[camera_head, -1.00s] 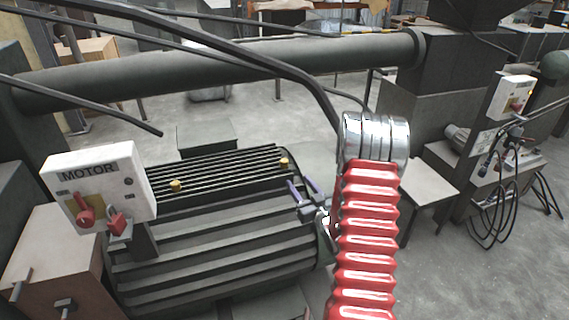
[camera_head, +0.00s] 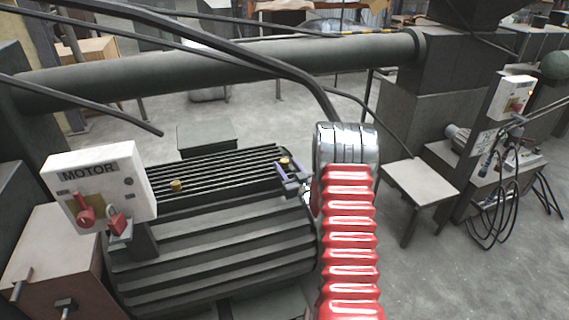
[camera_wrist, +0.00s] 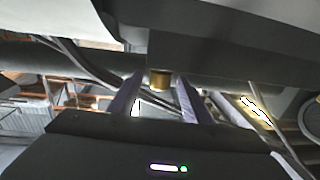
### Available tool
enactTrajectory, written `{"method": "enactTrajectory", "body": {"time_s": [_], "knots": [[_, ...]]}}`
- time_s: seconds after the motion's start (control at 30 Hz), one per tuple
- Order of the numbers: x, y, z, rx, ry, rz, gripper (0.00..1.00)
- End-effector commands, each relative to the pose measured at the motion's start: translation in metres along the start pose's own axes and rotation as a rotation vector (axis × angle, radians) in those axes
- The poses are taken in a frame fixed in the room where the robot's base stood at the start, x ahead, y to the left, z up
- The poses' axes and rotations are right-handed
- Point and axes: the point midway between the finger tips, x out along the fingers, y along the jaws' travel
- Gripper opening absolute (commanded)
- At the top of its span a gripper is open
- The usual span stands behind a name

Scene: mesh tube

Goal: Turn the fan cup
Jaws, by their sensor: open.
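Two small brass cups sit on top of the ribbed dark motor (camera_head: 215,235) in the head view: a left cup (camera_head: 176,184) and a right cup (camera_head: 284,161). Which one is the fan cup is not marked. My gripper (camera_head: 287,167) is open at the right cup, its purple fingers pointing towards it. In the wrist view, a brass cup (camera_wrist: 159,79) shows between the two spread fingers, with a gap visible on each side. Its far side is hidden.
A white MOTOR switch box (camera_head: 98,185) with red controls stands left of the motor. A thick horizontal pipe (camera_head: 220,72) and dark cables cross behind it. Open floor and a small table (camera_head: 420,180) lie to the right.

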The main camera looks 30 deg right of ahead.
Motion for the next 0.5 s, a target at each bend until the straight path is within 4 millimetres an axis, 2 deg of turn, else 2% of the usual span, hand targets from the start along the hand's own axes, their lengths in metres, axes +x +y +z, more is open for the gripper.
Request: {"method": "enactTrajectory", "body": {"time_s": [0.2,0.5], "knots": [[0.020,0.000,0.000,0.000,0.000,-0.001,0.44],[0.023,0.000,0.000,0.000,0.000,0.000,0.44]]}}
